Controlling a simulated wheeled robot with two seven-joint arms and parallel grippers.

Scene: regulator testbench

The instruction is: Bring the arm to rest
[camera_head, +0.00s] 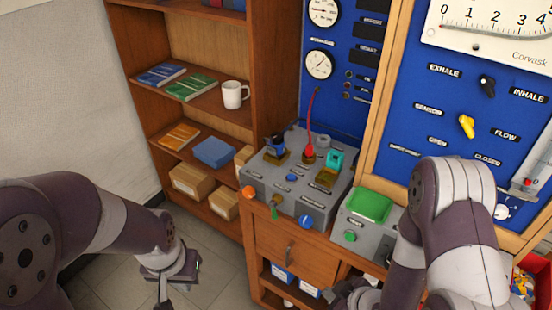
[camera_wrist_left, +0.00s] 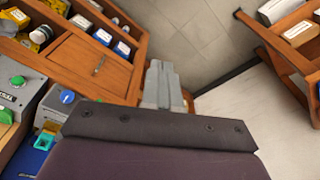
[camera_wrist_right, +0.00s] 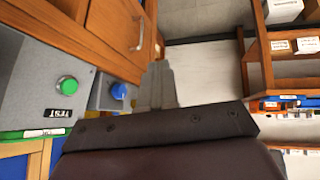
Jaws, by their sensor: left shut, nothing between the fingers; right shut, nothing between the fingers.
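My left arm comes in from the left in the head view. Its gripper (camera_head: 163,292) hangs low over the floor, left of the bench. In the left wrist view its fingers (camera_wrist_left: 163,85) are together with nothing between them. My right arm is bent at the right of the head view, in front of the panel. Its gripper (camera_head: 345,292) is low in front of the bench drawers, partly hidden by the arm. In the right wrist view its fingers (camera_wrist_right: 157,85) are together and empty.
A grey test unit (camera_head: 295,200) with knobs and a red lever stands on the wooden bench. A box with a green top (camera_head: 370,207) is right of it, close to my right arm. A wooden shelf (camera_head: 190,60) with books and a mug (camera_head: 233,95) stands behind. Floor at left is clear.

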